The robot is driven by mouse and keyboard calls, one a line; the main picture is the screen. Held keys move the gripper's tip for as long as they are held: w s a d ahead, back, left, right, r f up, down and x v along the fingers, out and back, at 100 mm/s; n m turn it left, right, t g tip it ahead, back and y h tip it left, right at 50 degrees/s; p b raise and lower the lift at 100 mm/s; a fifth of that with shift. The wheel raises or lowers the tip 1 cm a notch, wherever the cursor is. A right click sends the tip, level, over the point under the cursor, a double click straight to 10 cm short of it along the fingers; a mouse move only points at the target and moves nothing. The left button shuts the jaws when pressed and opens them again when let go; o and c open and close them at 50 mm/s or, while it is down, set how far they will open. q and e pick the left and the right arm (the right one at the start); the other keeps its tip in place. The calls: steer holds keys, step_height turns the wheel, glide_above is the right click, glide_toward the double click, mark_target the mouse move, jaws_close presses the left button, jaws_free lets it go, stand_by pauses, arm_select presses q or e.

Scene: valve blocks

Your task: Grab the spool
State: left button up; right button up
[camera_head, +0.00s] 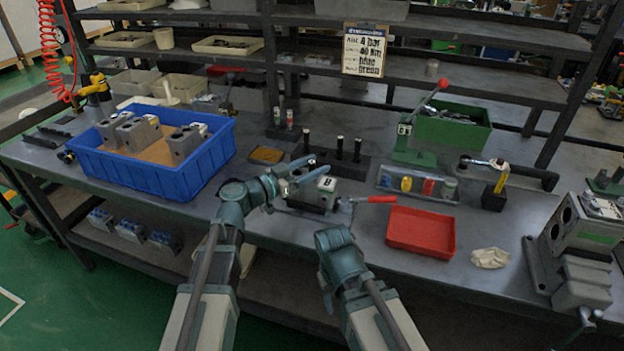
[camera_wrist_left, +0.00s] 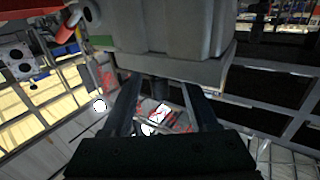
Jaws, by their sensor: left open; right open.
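Three dark upright rods with pale tops stand in a black rack (camera_head: 375,168) behind the valve block; the middle rod (camera_head: 339,148) may be the spool, but I cannot tell for certain. A grey valve block (camera_head: 318,193) sits in a fixture with a red-handled clamp (camera_head: 368,200). My left gripper (camera_head: 308,167) is open over the back left of this block, in front of the rack. In the left wrist view its open fingers (camera_wrist_left: 163,108) have nothing clearly between them, and a large grey block face fills the top. My right gripper (camera_head: 334,238) is lower, before the bench's front edge, its fingertips unclear.
A blue crate (camera_head: 180,185) with grey blocks stands at the left. A red tray (camera_head: 420,232), a crumpled cloth (camera_head: 490,258) and a green lever press (camera_head: 412,150) are to the right. A grey machine (camera_head: 575,250) stands at the far right.

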arm_select(q)
steer(key=x, duration=0.3)
steer(key=shift+a, duration=0.1)
jaws_close()
